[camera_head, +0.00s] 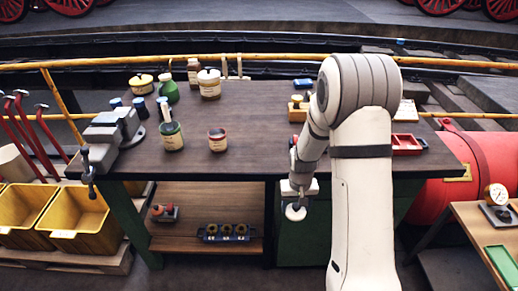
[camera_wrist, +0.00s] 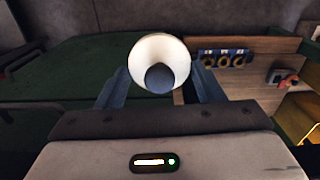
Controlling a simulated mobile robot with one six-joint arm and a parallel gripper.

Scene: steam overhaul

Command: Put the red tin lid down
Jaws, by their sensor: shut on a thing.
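My gripper (camera_head: 298,190) points down in front of the bench's front edge, below the level of its top. It is shut on a pale, cream round lid (camera_head: 296,212) with a dark knob. In the wrist view the lid (camera_wrist: 160,52) sits between the two blue-grey fingers of my gripper (camera_wrist: 160,80). The lid looks cream, not red. An open tin with a red band (camera_head: 217,140) stands on the workbench (camera_head: 255,150), left of my arm. An open green-banded tin (camera_head: 171,136) stands to its left.
A vice (camera_head: 112,130) is at the bench's left end. Lidded tins (camera_head: 209,84) and bottles stand along the back. A red tray (camera_head: 408,144) lies at the right. The lower shelf (camera_head: 180,238) holds a blue rack (camera_head: 224,233). The bench's front middle is clear.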

